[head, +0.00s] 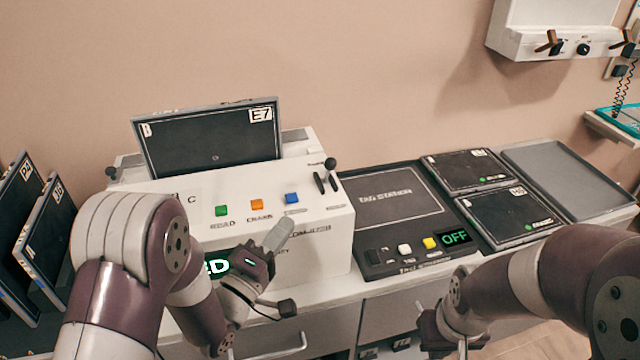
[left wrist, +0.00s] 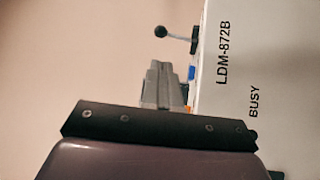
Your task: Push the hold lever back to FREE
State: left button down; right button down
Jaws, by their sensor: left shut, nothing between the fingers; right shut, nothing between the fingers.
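The white machine (head: 322,248) stands on the counter, with a dark panel marked E7 at its back. A black ball-ended lever (head: 330,164) rises beside dark slots at the right of its top; the lever's markings are too small to read. The same lever (left wrist: 161,32) sticks out from the machine (left wrist: 230,110) in the left wrist view. My left gripper (head: 280,232) is shut and empty in front of the machine, below and left of the lever, apart from it. Its fingers show in the left wrist view (left wrist: 160,80). My right gripper (head: 460,346) is low at the bottom edge, partly cut off, shut.
Green (head: 221,210), orange (head: 257,204) and blue (head: 292,198) buttons sit on the machine's top. My left arm partly hides a green display ending in "ED". A black tag station (head: 390,200) with an OFF display stands right. A second ball knob (head: 111,172) is at left.

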aim_at(328, 168)
pick_arm(q)
jog(key=shift+w, duration=0.1)
jog(key=p+x, duration=0.2)
jog(key=x, duration=1.2)
